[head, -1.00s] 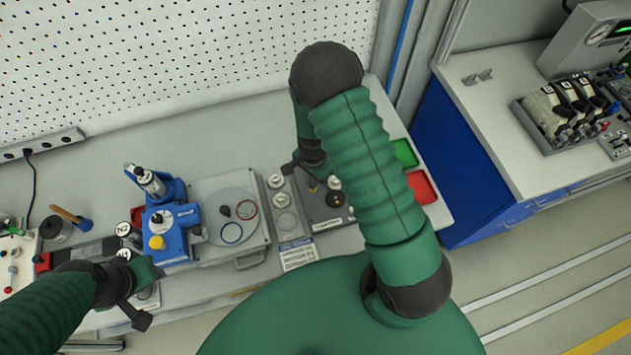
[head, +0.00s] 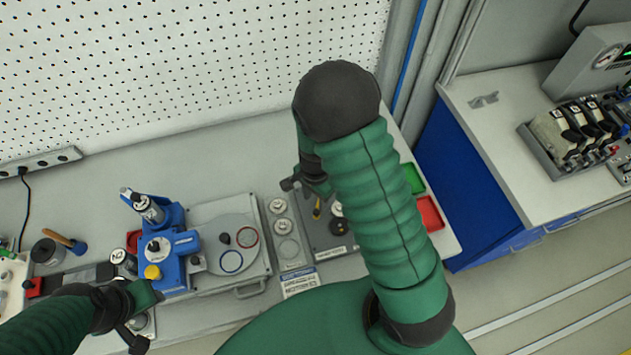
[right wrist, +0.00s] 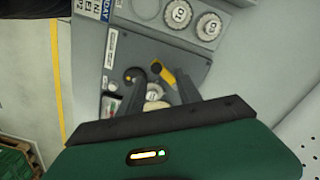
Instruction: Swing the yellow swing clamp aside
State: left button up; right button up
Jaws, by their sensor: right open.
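The yellow swing clamp (right wrist: 165,76) is a short yellow bar with a black knob, on a dark grey fixture (right wrist: 135,48) in the right wrist view. In the head view only a small yellow piece of the clamp (head: 317,209) shows beside my right arm. My right gripper (right wrist: 148,95) is open, its two fingers pointing at the fixture with the clamp just beyond and between them. Contact cannot be made out. In the head view the right gripper (head: 304,184) is partly hidden by its arm. My left gripper (head: 146,316) is at the lower left, its jaws unclear.
A blue device (head: 168,250) with a yellow button stands left, beside a grey plate with coloured rings (head: 232,262). A grey strip with white round parts (head: 283,226) lies next to the fixture. Green (head: 412,180) and red (head: 429,213) trays sit at the bench's right end.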

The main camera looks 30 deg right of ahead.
pick_arm(q)
jog(key=shift+s+r, duration=0.1)
jog(key=shift+s, duration=0.35)
pick_arm(e)
notch_tip(320, 180, up, 12)
jog(key=s, duration=0.1)
jog(key=shift+r+t, duration=0.2)
jog(key=shift+t, duration=0.1)
